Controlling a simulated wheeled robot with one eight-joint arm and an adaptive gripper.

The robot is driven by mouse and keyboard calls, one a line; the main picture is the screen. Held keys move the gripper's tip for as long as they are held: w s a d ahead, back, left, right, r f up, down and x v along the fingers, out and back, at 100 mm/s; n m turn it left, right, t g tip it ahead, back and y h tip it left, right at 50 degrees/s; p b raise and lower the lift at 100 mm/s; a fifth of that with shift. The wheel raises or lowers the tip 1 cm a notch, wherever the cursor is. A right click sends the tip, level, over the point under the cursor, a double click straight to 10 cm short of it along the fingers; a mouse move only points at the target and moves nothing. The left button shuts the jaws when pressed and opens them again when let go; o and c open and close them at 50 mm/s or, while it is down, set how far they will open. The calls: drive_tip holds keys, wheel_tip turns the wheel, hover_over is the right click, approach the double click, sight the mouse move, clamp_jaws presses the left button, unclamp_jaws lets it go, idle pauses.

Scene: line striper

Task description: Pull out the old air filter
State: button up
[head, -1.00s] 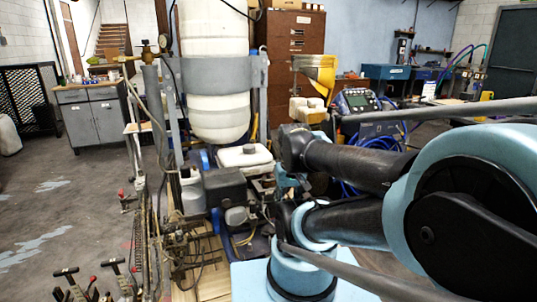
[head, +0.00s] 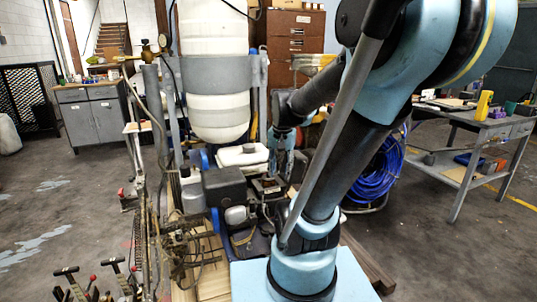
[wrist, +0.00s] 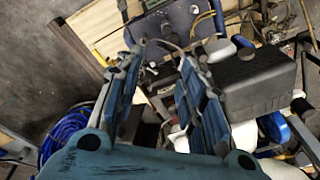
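My gripper (head: 283,158) hangs above the engine, fingers pointing down, beside the white fuel tank (head: 242,156). In the wrist view my gripper (wrist: 161,62) has its two blue fingers spread apart with nothing visibly held between them. Beyond and between the fingers is a small open-looking metal housing (head: 267,186) on the engine. I cannot clearly make out the old air filter; it may be inside that housing, which the fingers partly hide. The black engine box (head: 225,188) is left of the housing and shows at the right in the wrist view (wrist: 260,82).
A tall white tank (head: 218,100) in a grey frame stands behind the engine. Hoses and cables (head: 185,245) crowd the left. A blue hose reel (head: 372,180) and a grey workbench (head: 470,135) are at the right. Open floor (head: 430,240) lies at front right.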

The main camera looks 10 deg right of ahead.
drive_tip(key=w+m, duration=0.5)
drive_tip(key=w, duration=0.8)
drive_tip(key=m+g, duration=0.1)
drive_tip(key=m, duration=0.4)
approach(268, 180)
drive_tip(key=w+r, duration=0.3)
drive_tip(key=shift+d+f, duration=0.15)
drive_tip(key=shift+f, duration=2.3)
drive_tip(key=shift+d+f, duration=0.15)
drive_tip(key=shift+f, duration=2.35)
drive_tip(key=shift+s+r, duration=0.1)
clamp_jaws()
